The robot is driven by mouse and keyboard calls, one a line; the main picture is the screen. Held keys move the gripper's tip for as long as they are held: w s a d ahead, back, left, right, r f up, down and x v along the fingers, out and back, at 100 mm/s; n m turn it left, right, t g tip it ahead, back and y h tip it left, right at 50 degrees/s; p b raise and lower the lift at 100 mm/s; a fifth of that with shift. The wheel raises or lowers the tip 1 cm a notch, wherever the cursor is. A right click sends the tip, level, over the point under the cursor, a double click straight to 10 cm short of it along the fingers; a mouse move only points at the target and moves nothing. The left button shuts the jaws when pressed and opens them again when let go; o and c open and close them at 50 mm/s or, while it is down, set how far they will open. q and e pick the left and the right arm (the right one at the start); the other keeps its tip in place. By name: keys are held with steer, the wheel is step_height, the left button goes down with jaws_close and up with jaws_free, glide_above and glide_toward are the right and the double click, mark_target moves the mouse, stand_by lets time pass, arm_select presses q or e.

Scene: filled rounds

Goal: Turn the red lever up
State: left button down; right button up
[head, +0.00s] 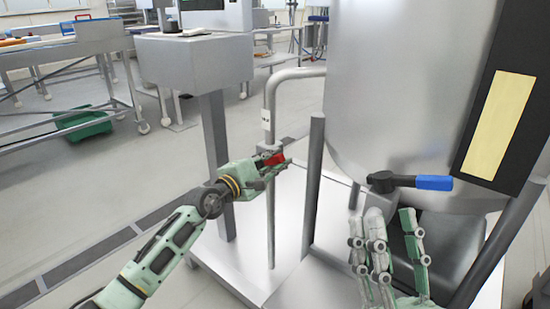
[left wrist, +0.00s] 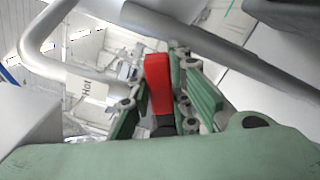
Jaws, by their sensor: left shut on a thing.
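The red lever (head: 272,159) sits at a valve on a thin vertical pipe (head: 270,110), left of the big steel tank. My left gripper (head: 276,164) is shut on the red lever, its fingers hiding part of it. In the left wrist view the red lever (left wrist: 158,85) stands between the green finger pads of my left gripper (left wrist: 163,95). The lever's exact tilt is hard to tell. My right gripper (head: 391,245) is open and empty in front of the tank, below a blue-handled lever.
The blue lever (head: 433,183) juts from a fitting on the steel tank (head: 385,90). A grey post (head: 315,180) stands right of the pipe, and a pedestal box (head: 195,58) stands behind left. Open floor lies at left.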

stand_by(0.3)
arm_select(q)
steer(key=c, duration=1.6)
jaws_free()
steer(key=v, duration=1.2)
steer(key=shift+c, duration=0.3)
